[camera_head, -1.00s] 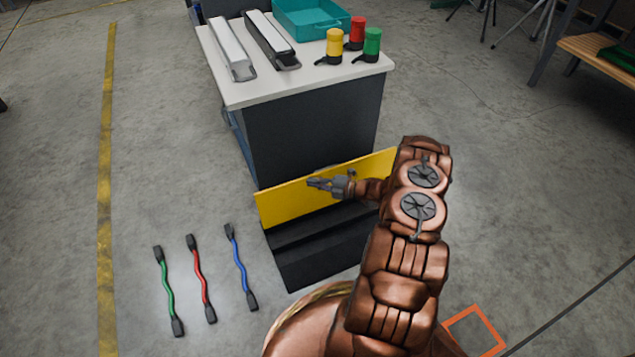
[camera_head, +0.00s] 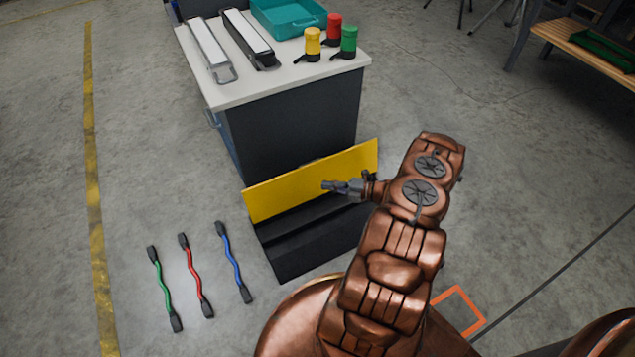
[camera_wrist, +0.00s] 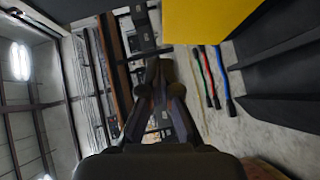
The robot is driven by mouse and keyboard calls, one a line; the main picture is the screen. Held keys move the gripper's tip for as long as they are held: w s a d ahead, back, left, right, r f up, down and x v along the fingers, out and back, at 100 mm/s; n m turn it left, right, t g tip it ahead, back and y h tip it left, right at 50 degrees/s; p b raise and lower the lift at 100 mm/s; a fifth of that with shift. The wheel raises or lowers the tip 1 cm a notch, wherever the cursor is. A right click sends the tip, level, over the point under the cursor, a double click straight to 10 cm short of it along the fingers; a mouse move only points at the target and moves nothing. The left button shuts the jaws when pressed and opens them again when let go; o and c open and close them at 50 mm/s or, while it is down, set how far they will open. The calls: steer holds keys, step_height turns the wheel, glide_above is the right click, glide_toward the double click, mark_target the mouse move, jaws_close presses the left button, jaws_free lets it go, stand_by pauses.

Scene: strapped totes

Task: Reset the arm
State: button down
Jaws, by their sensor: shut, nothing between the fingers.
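My gripper (camera_head: 328,186) is shut and empty at the end of my copper-coloured arm. In the head view it appears in front of the yellow panel (camera_head: 285,190) of a black stepped unit (camera_head: 310,240), with its fingers pointing left. I cannot tell how far it stands from the panel. In the wrist view the gripper (camera_wrist: 152,68) has its fingertips together, and the yellow panel (camera_wrist: 205,20) shows at the upper right.
A white-topped table (camera_head: 285,85) bears a teal tray (camera_head: 288,16), two long grey-white devices, and yellow, red and green capped items. Green (camera_head: 164,290), red (camera_head: 195,275) and blue (camera_head: 234,262) cables lie on the floor. A wooden bench (camera_head: 575,38) stands upper right.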

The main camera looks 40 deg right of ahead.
steer(key=shift+s+d, duration=0.2)
steer(key=shift+s, duration=0.1)
